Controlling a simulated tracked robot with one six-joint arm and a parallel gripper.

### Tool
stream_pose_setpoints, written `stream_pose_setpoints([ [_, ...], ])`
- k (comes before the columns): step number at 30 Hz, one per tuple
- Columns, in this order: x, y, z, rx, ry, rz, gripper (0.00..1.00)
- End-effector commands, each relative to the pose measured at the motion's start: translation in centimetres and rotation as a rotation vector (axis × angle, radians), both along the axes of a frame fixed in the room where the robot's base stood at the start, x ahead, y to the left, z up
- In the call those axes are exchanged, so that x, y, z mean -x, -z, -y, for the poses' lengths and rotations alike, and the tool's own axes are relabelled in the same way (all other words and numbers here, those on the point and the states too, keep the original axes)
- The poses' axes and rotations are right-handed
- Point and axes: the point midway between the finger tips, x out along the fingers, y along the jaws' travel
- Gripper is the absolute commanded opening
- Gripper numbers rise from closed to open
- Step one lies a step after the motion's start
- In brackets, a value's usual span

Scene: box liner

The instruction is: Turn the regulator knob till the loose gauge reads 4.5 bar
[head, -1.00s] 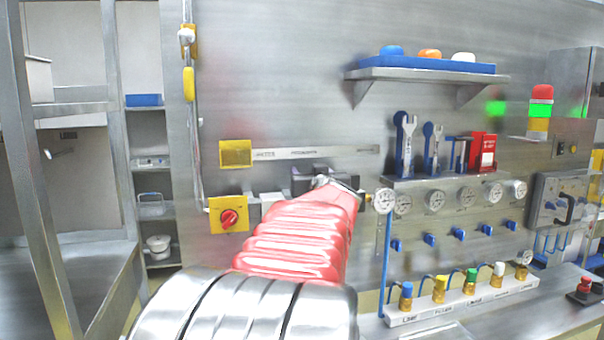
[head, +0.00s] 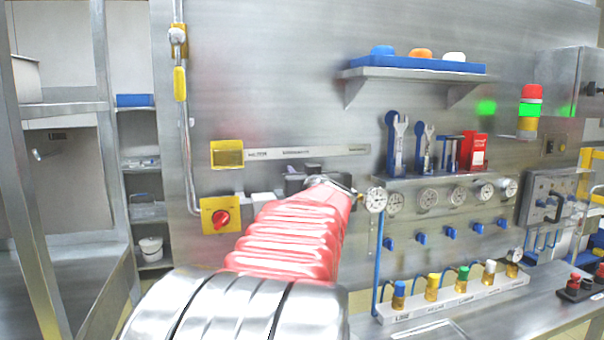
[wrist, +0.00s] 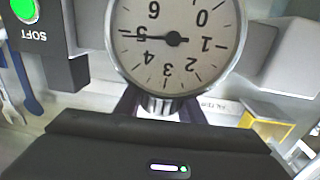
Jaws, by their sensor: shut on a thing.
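In the wrist view the picture is upside down. A round white gauge (wrist: 176,60) with a metal rim fills the top middle, its needle at about the 5 mark. The ribbed regulator knob (wrist: 158,104) shows just below the gauge, between the dark jaws. My gripper (wrist: 158,112) is shut on this knob. In the head view my gripper (head: 322,183) is at the wall behind my red arm, which hides the knob. Another gauge (head: 375,200) is just right of it, above a blue hose; its reading is too small to tell. I cannot tell which gauge is the loose one.
A lit green button (wrist: 24,10) on a block marked SOFT is beside the gauge. A red switch on a yellow plate (head: 221,216) is left of my arm. A row of gauges and blue valves (head: 450,232) lies right, above a rack of coloured-topped fittings (head: 455,300).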

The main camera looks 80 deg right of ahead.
Motion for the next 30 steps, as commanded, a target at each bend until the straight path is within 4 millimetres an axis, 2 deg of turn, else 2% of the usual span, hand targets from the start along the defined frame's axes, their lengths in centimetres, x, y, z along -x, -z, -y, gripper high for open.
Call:
stream_pose_setpoints([
  [11,-0.5,0.2,-0.3,-0.002,-0.124,-0.002,0.13],
  [30,-1.5,0.2,-1.2,-0.003,-0.472,-0.001,0.13],
])
